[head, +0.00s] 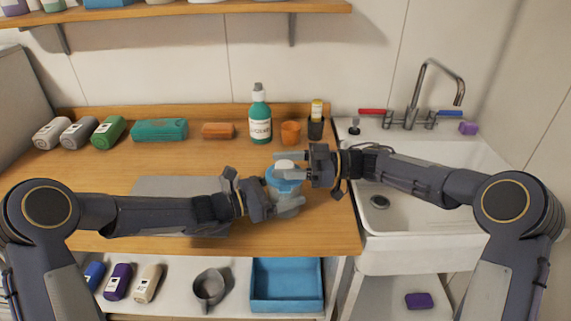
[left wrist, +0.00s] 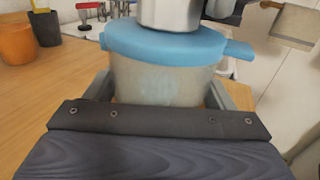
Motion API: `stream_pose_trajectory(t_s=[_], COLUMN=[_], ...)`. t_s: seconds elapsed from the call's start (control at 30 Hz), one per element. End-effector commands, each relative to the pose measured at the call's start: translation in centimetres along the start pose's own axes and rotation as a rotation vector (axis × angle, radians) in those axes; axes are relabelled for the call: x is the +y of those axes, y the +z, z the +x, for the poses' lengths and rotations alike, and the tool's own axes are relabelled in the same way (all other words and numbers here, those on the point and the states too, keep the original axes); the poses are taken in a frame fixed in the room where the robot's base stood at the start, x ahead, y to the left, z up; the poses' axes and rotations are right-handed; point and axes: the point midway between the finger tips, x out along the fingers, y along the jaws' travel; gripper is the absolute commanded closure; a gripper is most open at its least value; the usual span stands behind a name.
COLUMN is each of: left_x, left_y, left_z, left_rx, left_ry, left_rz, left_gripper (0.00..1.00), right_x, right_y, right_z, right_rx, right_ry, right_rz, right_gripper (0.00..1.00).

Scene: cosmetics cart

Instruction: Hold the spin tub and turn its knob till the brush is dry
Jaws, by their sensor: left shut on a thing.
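The spin tub (head: 285,188) has a translucent body, a blue lid (left wrist: 165,46) and a pale grey knob (head: 284,166). It stands upright near the front right of the wooden counter. My left gripper (head: 287,204) is shut around the tub's body (left wrist: 155,82), one finger on each side in the left wrist view. My right gripper (head: 290,166) comes from the right at knob height, its fingers on either side of the knob. I cannot tell whether they press on it. The knob's top is cut off in the left wrist view. I cannot make out the brush.
Behind the tub stand a green bottle (head: 260,118), an orange cup (head: 290,133) and a dark holder (head: 315,129). A grey mat (head: 165,186) lies under my left arm. The sink (head: 440,165) is to the right. A blue tray (head: 287,286) is on the lower shelf.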

Motion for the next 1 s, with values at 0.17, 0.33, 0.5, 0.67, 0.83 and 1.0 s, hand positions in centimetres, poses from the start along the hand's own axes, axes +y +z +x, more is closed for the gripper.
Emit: stream_pose_trajectory(t_s=[0.17, 0.33, 0.5, 0.67, 0.83, 1.0], left_x=[0.0, 0.01, 0.01, -0.01, -0.02, -0.04], left_y=[0.0, 0.01, 0.01, 0.01, 0.0, -0.01], left_z=[0.0, 0.0, 0.0, 0.0, 0.01, 0.02], left_rx=[0.0, 0.0, 0.0, 0.0, 0.0, 0.0], left_ry=[0.0, 0.0, 0.0, 0.0, 0.0, -0.001], left_rz=[-0.001, -0.001, -0.001, -0.001, -0.001, -0.002], left_gripper=[0.55, 0.55, 0.55, 0.55, 0.55, 0.55], right_x=[0.0, 0.0, -0.05, -0.14, -0.2, -0.22], right_y=[-0.01, -0.02, -0.13, -0.22, -0.3, -0.28], right_z=[-0.02, -0.02, 0.04, 0.09, 0.12, 0.12], right_rx=[0.0, 0.0, 0.002, 0.003, 0.005, 0.005], right_ry=[0.0, 0.002, 0.033, 0.11, 0.235, 0.37], right_rz=[0.0, 0.0, -0.001, -0.001, -0.003, -0.004], right_gripper=[0.76, 0.84, 0.84, 0.84, 0.84, 0.84])
